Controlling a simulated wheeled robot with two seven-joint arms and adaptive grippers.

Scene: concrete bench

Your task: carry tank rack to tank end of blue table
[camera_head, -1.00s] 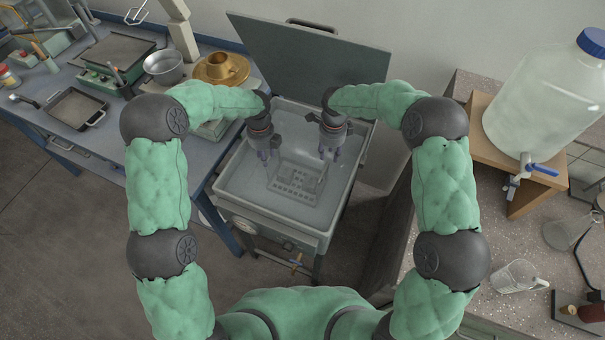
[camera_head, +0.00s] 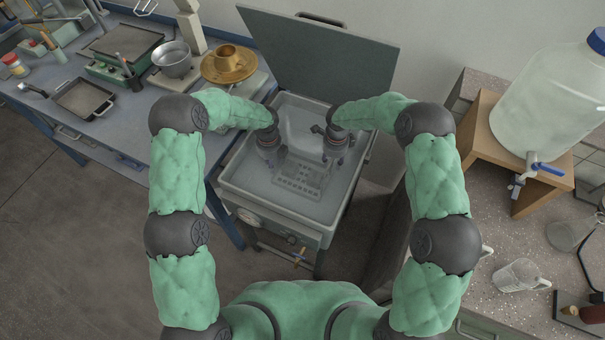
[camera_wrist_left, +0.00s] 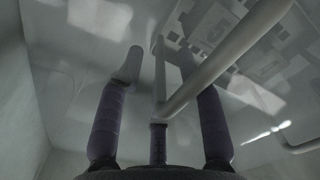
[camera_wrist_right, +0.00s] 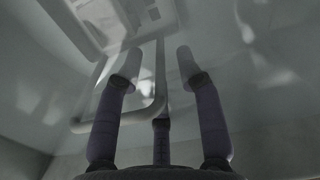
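The tank rack (camera_head: 303,180), a grey rack with rows of openings, lies in the water of the grey tank (camera_head: 285,205). My left gripper (camera_head: 272,161) is at its left side and my right gripper (camera_head: 334,156) at its right side, both low inside the tank. In the left wrist view the rack (camera_wrist_left: 222,35) and its bar handle show at the fingers, which stand apart. In the right wrist view a bent bar of the rack (camera_wrist_right: 115,18) passes by the spread fingers. Neither gripper visibly clamps a bar. The blue table (camera_head: 150,112) stands left of the tank.
The tank's lid (camera_head: 320,55) is raised behind. A speckled counter (camera_head: 495,250) holds a large bottle (camera_head: 550,95) at right.

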